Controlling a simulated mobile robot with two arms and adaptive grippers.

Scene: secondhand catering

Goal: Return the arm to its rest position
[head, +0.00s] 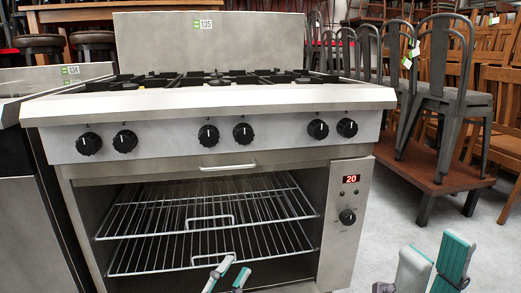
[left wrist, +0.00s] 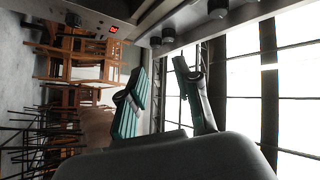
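My left gripper (head: 232,273) shows at the bottom edge of the head view, in front of the open oven. In the left wrist view its two teal-padded fingers (left wrist: 160,68) stand apart with nothing between them. My right gripper (head: 434,262) is at the lower right of the head view, over the floor beside the oven. Its two fingers are apart and nothing shows between them. Most of both arms is out of view.
A steel range (head: 210,101) with black knobs stands in front of me. Its open oven holds wire racks (head: 210,220). A control panel (head: 347,210) reads 20. Grey metal chairs (head: 440,100) stand on a low wooden platform (head: 440,180) at right. Grey floor is clear at lower right.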

